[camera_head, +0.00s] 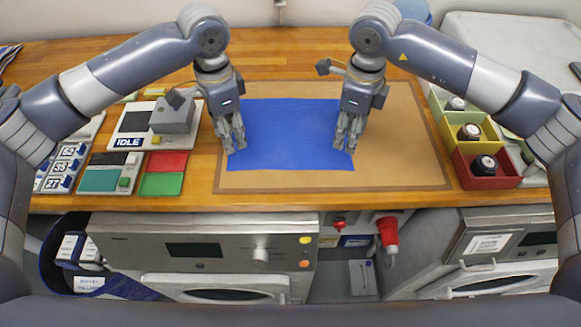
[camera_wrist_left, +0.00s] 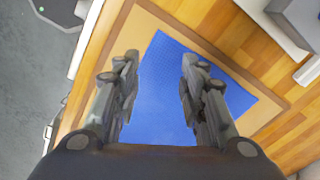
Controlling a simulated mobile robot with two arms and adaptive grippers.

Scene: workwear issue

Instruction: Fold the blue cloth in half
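The blue cloth (camera_head: 287,135) lies flat and spread out on a tan mat with a brown border (camera_head: 405,135) on the wooden table. My left gripper (camera_head: 233,148) is over the cloth's near left corner, pointing down. In the left wrist view its fingers (camera_wrist_left: 160,95) are spread apart, with the blue cloth (camera_wrist_left: 165,75) seen between and beyond them. My right gripper (camera_head: 345,145) points down over the cloth's near right corner. Its fingers look somewhat apart, with nothing clearly between them. Whether either gripper touches the cloth cannot be told.
Left of the mat are a device marked IDLE (camera_head: 130,125), red (camera_head: 167,162) and green (camera_head: 161,184) pads. At right are coloured bins (camera_head: 487,177) holding round items. The mat's right part is clear. Appliances (camera_head: 210,250) stand below the table's front edge.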

